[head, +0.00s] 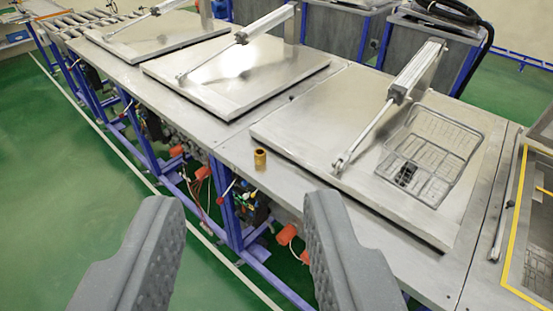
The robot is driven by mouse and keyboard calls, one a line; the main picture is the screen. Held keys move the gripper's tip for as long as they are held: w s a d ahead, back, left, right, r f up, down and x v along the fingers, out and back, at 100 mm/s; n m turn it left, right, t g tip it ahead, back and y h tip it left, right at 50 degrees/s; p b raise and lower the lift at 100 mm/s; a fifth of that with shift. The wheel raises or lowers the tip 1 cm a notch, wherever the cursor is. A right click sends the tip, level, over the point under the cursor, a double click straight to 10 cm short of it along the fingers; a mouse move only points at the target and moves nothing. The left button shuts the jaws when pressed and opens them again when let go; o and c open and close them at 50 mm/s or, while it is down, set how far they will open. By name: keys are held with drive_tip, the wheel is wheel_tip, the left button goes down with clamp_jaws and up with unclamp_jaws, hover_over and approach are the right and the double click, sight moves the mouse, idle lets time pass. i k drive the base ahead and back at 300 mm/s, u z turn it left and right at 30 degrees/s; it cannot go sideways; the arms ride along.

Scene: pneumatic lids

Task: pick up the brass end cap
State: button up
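The brass end cap (260,158) is a small golden cylinder standing upright on the steel bench top (228,152), close to its front edge and left of the nearest lid. My gripper (242,215) is open and empty, with its two grey fingers wide apart at the bottom of the head view. The cap shows beyond the fingertips, in line with the gap between them. The fingers are not touching it.
Flat steel lids with pneumatic cylinders (415,70) cover much of the bench; the nearest lid (300,125) is right of the cap. A wire basket (432,155) lies on that lid. Blue frame legs (228,210) and hoses are below. Green floor (60,200) is open at left.

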sight(260, 156)
drive_tip(key=z, duration=0.05)
drive_tip(key=i, duration=1)
drive_tip(key=k, duration=0.5)
drive_tip(key=u, duration=0.5)
drive_tip(key=i, duration=1.2)
drive_tip(key=u, duration=0.3)
